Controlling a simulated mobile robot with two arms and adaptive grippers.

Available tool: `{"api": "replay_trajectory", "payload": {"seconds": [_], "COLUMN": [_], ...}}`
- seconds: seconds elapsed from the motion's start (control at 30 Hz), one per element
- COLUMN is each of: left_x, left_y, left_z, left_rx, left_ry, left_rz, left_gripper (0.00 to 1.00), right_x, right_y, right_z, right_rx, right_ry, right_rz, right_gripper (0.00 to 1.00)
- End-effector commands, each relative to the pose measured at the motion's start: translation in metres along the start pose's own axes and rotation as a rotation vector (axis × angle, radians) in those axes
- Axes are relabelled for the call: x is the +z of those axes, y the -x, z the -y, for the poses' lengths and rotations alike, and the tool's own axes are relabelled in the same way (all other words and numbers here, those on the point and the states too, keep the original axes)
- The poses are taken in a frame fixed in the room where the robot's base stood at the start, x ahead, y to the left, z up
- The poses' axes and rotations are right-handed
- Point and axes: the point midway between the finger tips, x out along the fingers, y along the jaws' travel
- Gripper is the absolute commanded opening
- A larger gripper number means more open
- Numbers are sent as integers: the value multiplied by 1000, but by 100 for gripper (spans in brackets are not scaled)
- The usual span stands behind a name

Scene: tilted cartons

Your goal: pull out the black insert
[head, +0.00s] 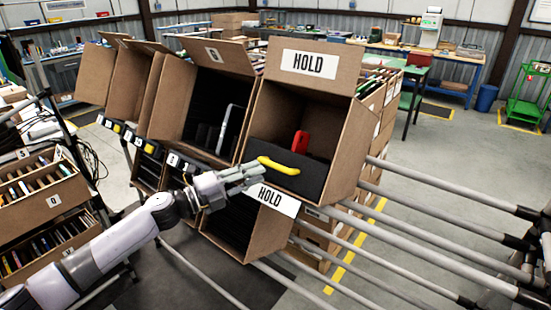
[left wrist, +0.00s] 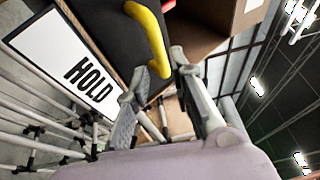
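The black insert (head: 288,172) sits in the tilted carton marked HOLD (head: 331,130), with a curved yellow handle (head: 279,166) on its front. The insert (left wrist: 110,35) and its handle (left wrist: 152,38) also show in the left wrist view. My left gripper (head: 258,173) is at the handle's left end. In the left wrist view, the fingers of my left gripper (left wrist: 160,78) are spread, with part of the handle showing between them. I cannot tell whether either finger touches it. My right gripper is not in view.
A red object (head: 300,142) stands up inside the HOLD carton behind the insert's front. A white HOLD label (head: 272,199) is just below my gripper. More tilted cartons (head: 205,105) stand to the left. Grey rack tubes (head: 440,195) run out to the right.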

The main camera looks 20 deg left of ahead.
Motion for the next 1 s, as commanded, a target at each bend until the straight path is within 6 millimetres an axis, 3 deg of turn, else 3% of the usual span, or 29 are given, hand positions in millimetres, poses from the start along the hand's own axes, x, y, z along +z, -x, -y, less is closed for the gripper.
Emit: {"api": "replay_trajectory", "payload": {"seconds": [0.2, 0.4, 0.77, 1.0], "left_x": [-1, 0, 0, 0], "left_y": [-44, -63, -67, -67], "left_z": [4, 1, -1, -1], "left_rx": [-2, 0, 1, 1], "left_ry": [0, 1, -1, 0], "left_rz": [-1, 0, 0, 0], "left_gripper": [21, 21, 21, 5], "right_x": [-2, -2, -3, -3], "right_y": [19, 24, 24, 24], "right_z": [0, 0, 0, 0], "right_rx": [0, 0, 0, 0], "right_ry": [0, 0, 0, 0], "right_rz": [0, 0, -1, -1], "right_gripper": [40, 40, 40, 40]}}
